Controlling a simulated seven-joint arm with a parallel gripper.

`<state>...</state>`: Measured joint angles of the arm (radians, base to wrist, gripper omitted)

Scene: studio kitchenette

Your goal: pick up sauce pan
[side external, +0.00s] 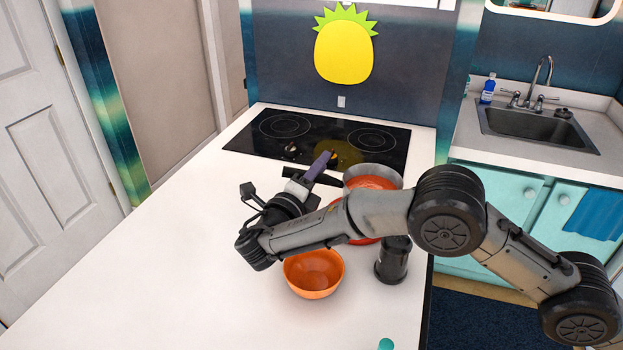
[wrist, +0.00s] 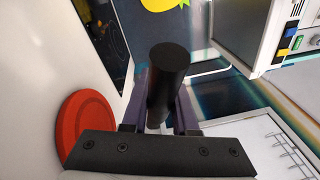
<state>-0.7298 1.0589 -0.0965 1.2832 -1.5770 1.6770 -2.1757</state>
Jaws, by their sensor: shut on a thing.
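The sauce pan (side external: 372,169) shows in the side external view as a grey metal rim with red inside it, partly hidden behind my arm. Its black handle (side external: 291,171) points left. My gripper (side external: 321,166), with purple fingers, is shut on this handle. In the wrist view, my gripper (wrist: 163,105) has the black cylindrical handle (wrist: 172,65) between its two fingers. The pan's body is not clearly seen in the wrist view. I cannot tell whether the pan touches the counter.
An orange bowl (side external: 314,274) stands on the white counter (side external: 190,260), in front of my arm. A black cylinder (side external: 391,262) stands to its right. The black cooktop (side external: 316,137) lies behind. A red round thing (wrist: 88,122) shows in the wrist view. The counter's left side is clear.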

